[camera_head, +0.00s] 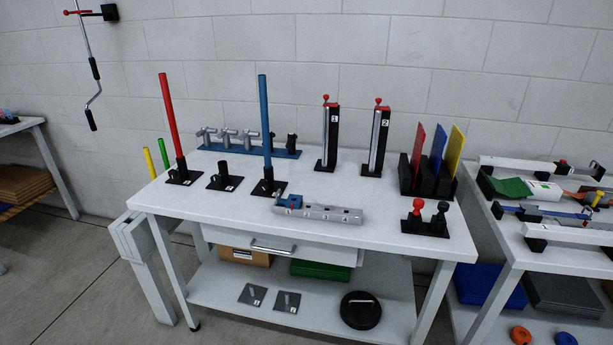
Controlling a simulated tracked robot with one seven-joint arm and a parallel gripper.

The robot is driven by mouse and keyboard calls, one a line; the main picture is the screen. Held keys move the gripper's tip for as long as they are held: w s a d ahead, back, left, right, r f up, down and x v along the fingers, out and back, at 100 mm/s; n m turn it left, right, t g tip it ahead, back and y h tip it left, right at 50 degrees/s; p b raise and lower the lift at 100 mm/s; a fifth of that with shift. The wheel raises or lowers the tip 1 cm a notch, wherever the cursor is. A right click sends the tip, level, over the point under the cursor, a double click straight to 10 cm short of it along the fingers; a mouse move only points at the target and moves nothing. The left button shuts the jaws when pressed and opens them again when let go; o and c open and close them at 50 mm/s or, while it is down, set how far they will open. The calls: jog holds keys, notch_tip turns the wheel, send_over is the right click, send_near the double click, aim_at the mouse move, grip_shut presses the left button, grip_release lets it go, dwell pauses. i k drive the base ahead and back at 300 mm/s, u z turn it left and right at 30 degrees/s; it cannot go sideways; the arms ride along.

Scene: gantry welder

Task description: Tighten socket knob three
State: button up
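Three black sockets on dark base plates stand in a row on the left half of the white table. The left socket (183,176) holds an upright red rod (169,115). The middle socket (223,178) is empty. The right socket (268,185) holds an upright blue rod (264,115). Each plate has a small white label, too small to read. Small dark parts stick out of the sockets' sides. I cannot tell whether these are knobs or how tight they are. My gripper is not in view.
Behind the sockets is a blue rail (288,153) with silver cross handles. In front lies a grey numbered block (325,213). Two tall posts (331,140), a rack with coloured plates (440,190) and a red-and-black-knobbed stand (426,224) are farther right. The table's front left is clear.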

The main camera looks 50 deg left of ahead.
aim_at(262, 185)
jog(key=z, duration=0.15)
jog(key=i, duration=0.95)
jog(key=u, duration=3.55)
jog(key=i, duration=1.05)
jog(key=z, duration=0.1)
jog(key=k, duration=0.65)
jog(key=u, duration=0.05)
